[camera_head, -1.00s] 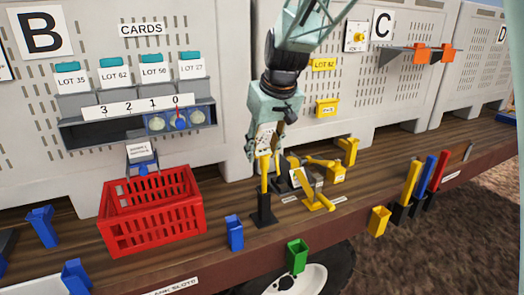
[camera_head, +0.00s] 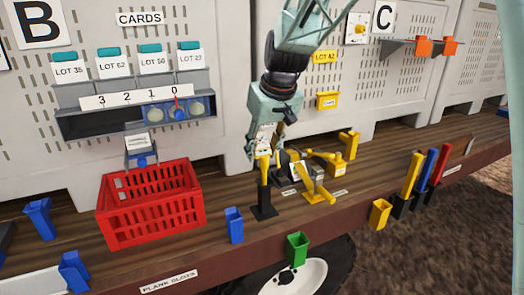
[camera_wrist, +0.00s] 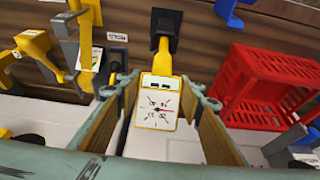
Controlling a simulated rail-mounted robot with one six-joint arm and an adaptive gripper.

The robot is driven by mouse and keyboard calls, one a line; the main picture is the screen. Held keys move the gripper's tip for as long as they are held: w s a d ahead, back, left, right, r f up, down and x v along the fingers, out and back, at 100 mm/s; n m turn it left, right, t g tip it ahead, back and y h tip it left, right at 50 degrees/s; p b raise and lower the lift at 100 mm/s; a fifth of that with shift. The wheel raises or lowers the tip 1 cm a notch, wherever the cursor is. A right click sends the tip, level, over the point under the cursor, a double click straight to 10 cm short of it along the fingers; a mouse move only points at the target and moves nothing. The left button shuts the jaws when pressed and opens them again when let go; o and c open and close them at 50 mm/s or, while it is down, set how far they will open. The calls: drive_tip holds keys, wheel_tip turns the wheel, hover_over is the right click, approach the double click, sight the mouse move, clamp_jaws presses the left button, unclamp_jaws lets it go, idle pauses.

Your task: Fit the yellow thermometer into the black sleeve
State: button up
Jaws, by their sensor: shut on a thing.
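The yellow thermometer (camera_wrist: 158,103) has a square head with a white dial facing the wrist camera. Its yellow stem runs down to the black sleeve (camera_wrist: 166,24), a square-based upright holder. In the head view the thermometer (camera_head: 263,168) stands roughly upright, its lower end in line with and apparently inside the mouth of the sleeve (camera_head: 263,205). How deep it sits is hidden. My gripper (camera_head: 262,152) is shut on the thermometer's head, with its fingers (camera_wrist: 160,110) on either side of the dial.
A red basket (camera_head: 150,215) stands left of the sleeve. A yellow jointed tool (camera_head: 318,185) lies close on the right. A blue holder (camera_head: 235,225) and a green holder (camera_head: 297,249) sit along the front edge. More coloured sticks in black holders (camera_head: 400,207) stand farther right.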

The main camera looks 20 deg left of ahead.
drive_tip(key=shift+f, duration=0.3)
idle(0.4)
drive_tip(key=o, duration=1.2)
drive_tip(key=shift+o, duration=0.2)
drive_tip(key=shift+r, duration=0.1)
drive_tip(key=v, duration=1.2)
